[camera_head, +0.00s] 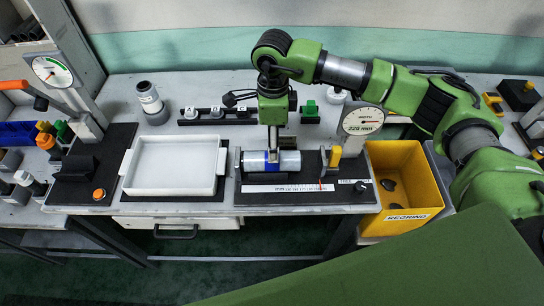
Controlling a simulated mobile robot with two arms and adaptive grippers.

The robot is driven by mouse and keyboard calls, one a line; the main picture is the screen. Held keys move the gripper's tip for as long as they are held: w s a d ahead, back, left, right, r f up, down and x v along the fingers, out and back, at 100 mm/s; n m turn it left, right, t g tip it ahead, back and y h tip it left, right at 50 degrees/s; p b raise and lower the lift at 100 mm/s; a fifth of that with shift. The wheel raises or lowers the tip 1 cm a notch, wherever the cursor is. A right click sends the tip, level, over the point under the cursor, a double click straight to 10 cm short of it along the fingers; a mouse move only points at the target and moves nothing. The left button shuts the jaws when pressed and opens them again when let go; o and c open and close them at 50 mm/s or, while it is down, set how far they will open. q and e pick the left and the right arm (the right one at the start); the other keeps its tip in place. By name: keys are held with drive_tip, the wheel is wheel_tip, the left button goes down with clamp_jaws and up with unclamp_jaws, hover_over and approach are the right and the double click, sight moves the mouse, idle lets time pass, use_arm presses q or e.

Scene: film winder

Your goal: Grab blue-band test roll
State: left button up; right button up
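A white roll with a blue band (256,161) lies on its side on a black measuring fixture (252,181) at the middle of the bench. My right gripper (273,155) reaches in from the right and points straight down over the roll. A finger shows in front of the roll close to the blue band and covers part of it. The other finger is hidden, so I cannot tell whether the grip is closed on the roll. The roll appears to rest on the fixture. My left gripper is not in view.
An empty white tray (128,172) stands left of the fixture. A yellow REGRIND bin (420,222) with dark pieces is to the right. A 220 mm dial (363,121) stands behind the fixture's right end. A grey roll (150,100) stands upright at the back left.

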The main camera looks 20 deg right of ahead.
sight(289, 160)
drive_tip(key=shift+f, duration=0.65)
drive_tip(key=shift+s+a+f+p, duration=0.15)
drive_tip(key=shift+f+p, duration=0.1)
drive_tip(key=shift+p, duration=0.25)
drive_tip(key=f+p, duration=0.2)
drive_tip(key=f, duration=0.1)
drive_tip(key=shift+s+f, duration=0.2)
drive_tip(key=shift+f, duration=0.05)
drive_tip(key=shift+w+f, duration=0.1)
drive_tip(key=shift+f, duration=0.55)
drive_tip(key=shift+r, duration=0.1)
drive_tip(key=c, duration=1.4)
